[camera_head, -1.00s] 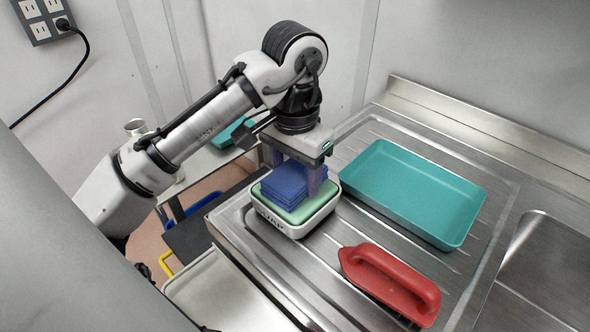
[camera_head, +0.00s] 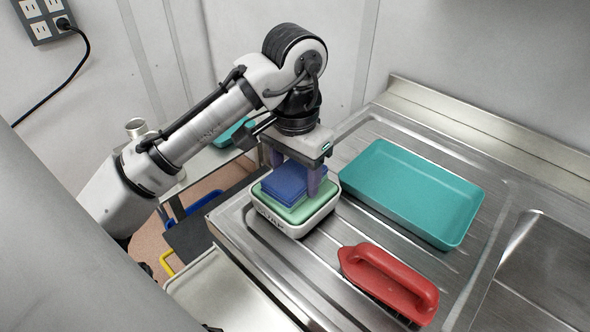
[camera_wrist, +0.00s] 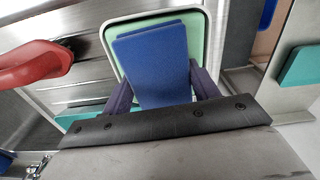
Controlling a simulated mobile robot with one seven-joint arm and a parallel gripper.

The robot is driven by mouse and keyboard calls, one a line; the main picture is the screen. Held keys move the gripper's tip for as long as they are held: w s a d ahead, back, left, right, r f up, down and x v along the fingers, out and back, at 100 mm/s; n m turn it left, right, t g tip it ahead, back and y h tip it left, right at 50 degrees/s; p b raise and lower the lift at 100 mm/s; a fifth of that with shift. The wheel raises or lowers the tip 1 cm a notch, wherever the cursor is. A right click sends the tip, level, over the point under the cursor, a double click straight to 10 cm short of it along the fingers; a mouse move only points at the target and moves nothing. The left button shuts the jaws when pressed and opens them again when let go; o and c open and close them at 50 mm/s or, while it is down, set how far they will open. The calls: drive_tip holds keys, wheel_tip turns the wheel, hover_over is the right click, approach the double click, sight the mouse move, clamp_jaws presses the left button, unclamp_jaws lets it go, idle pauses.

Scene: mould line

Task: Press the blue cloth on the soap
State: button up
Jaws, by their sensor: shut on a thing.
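The blue cloth (camera_head: 287,186) is a folded stack lying flat on the pale green soap (camera_head: 313,205), which sits in a white dish (camera_head: 295,229) with dark lettering. My gripper (camera_head: 296,175) points down over the dish and is shut on the cloth, one finger on either side. In the wrist view the cloth (camera_wrist: 152,65) lies between my two fingers (camera_wrist: 160,85), with the green soap (camera_wrist: 197,38) showing around its edges. The cloth appears to touch the soap. The underside of the cloth is hidden.
A teal tray (camera_head: 411,194) lies on the ribbed steel drainer right of the dish. A red-handled brush (camera_head: 390,281) lies in front of it. A sink basin (camera_head: 540,275) is at the far right. Bare drainer lies between the dish and the brush.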

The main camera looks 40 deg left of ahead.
sight(295, 173)
drive_tip(key=shift+f, duration=0.1)
idle(0.3)
wheel_tip(295, 173, up, 7)
drive_tip(key=p, duration=0.8)
idle(0.5)
